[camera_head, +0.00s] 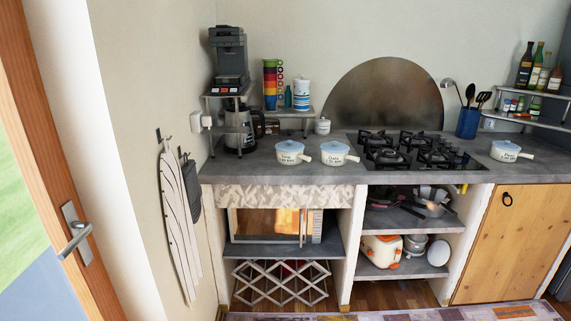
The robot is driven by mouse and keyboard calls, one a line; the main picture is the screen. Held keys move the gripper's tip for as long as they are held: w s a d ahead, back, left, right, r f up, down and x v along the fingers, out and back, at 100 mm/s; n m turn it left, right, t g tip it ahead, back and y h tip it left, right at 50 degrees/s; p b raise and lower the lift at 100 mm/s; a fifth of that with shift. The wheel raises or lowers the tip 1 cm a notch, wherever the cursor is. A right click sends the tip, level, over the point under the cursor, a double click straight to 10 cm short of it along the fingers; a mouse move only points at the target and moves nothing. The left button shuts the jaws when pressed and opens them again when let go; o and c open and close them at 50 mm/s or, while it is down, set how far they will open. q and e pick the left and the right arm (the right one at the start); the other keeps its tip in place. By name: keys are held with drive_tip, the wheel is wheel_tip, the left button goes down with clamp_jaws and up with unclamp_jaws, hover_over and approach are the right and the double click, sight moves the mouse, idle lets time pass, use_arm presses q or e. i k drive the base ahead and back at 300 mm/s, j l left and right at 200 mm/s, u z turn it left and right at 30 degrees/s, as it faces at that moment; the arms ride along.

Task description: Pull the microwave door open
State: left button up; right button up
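The microwave (268,224) stands on the shelf under the left part of the counter. Its front faces me, with an orange-brown reflective door window, an upright handle (303,228) on the right of the door and a narrow control strip (316,226) at the right end. The door looks shut. A patterned cloth valance (278,195) hangs from the counter edge and hides the microwave's top. Neither of my grippers is in view.
A wooden lattice rack (281,283) stands below the microwave shelf (330,248). White pots (291,152) and a gas hob (411,150) are on the counter (250,170). A striped cloth (177,225) hangs on the left wall. A toaster (382,251) sits on the shelf to the right.

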sight(246, 226)
drive_tip(key=i+l+u, duration=0.1)
drive_tip(key=i, duration=0.3)
drive_tip(key=i+l+u, duration=0.1)
drive_tip(key=i, duration=0.3)
drive_tip(key=i+l+u, duration=0.15)
drive_tip(key=i+l, duration=0.1)
drive_tip(key=i, duration=0.1)
